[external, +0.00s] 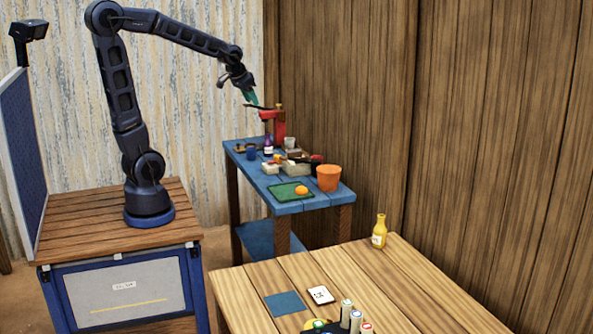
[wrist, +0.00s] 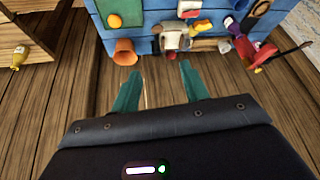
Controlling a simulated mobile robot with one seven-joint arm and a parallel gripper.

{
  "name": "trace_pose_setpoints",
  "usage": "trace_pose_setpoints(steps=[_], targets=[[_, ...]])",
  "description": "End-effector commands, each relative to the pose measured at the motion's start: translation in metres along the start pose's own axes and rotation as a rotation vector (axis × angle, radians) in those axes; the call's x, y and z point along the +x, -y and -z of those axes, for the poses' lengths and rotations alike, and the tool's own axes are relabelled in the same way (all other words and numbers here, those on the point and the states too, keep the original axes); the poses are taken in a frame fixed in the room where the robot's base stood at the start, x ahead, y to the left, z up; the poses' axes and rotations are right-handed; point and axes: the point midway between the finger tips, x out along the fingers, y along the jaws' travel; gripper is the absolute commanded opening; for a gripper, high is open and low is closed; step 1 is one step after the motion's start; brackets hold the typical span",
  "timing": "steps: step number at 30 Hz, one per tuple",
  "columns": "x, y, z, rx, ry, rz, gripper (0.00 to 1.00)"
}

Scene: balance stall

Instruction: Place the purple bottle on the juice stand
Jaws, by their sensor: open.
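The purple bottle (external: 268,146) stands upright on the far part of the blue table, just in front of a red press-like stand (external: 279,124) with a dark lever. I cannot tell whether this stand is the juice stand. My gripper (external: 252,97) is above the far end of the table, near the lever and higher than the bottle. In the wrist view its teal fingers (wrist: 160,68) are apart with nothing between them.
An orange cup (external: 328,178), a green mat (external: 277,195) with an orange, a blue cup (external: 251,153) and several small items crowd the blue table (external: 300,207). A wooden wall (external: 340,80) rises behind. A yellow bottle (external: 379,231) stands on the nearer wooden table.

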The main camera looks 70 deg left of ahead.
Motion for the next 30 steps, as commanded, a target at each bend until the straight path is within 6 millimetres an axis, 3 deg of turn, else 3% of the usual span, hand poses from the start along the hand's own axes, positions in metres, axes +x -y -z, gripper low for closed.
trace_pose_setpoints(steps=[3,9,18,24,30], targets=[[-0.029,-0.023,-0.033,0.038,0.004,-0.023,0.45],[-0.067,-0.049,-0.091,0.096,0.021,-0.061,0.45],[-0.104,-0.069,-0.176,0.176,0.047,-0.120,0.45],[-0.111,-0.072,-0.206,0.203,0.060,-0.140,0.45],[-0.112,-0.072,-0.210,0.207,0.064,-0.143,0.45]])
